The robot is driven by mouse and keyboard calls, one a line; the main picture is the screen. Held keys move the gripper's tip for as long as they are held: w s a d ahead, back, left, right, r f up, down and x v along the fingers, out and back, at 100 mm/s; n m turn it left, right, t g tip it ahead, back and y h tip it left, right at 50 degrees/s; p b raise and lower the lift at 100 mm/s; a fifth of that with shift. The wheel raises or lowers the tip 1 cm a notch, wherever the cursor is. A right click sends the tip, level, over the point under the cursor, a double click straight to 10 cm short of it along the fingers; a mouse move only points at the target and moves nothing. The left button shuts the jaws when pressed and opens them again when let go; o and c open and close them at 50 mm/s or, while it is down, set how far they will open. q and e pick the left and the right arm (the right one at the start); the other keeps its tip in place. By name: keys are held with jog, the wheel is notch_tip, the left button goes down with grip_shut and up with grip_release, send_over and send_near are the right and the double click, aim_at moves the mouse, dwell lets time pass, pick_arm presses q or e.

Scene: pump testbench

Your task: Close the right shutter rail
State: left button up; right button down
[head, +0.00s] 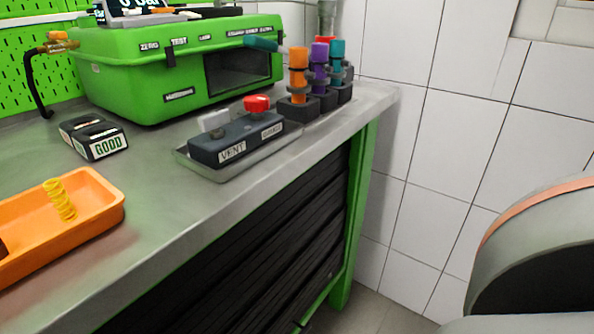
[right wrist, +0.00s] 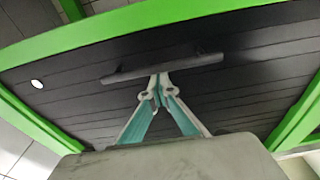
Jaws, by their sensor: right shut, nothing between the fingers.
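The black slatted shutter (head: 265,245) hangs under the front edge of the bench, inside a green frame (head: 352,225). In the right wrist view the shutter (right wrist: 235,100) fills most of the picture, with a dark bar handle (right wrist: 190,66) across it. My right gripper (right wrist: 158,84) has its teal fingers brought together, with the tips at or just short of the middle of the handle. I cannot tell whether they touch it. Nothing is held between them. My right gripper is outside the head view, and my left gripper is in neither view.
On the bench top (head: 165,185) are a green case (head: 130,75), a control box (head: 235,140) on a tray, a GOOD block (head: 93,138) and an orange tray (head: 60,235). A white tiled wall (head: 430,130) stands to the right. Green frame bars (right wrist: 297,115) border the shutter.

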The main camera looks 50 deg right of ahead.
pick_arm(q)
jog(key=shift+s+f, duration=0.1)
pick_arm(e)
jog(key=shift+s+f, duration=0.25)
jog(key=shift+f, duration=0.2)
jog(key=s, duration=1.1)
jog(key=shift+s+f, duration=0.25)
jog(key=shift+f, duration=0.05)
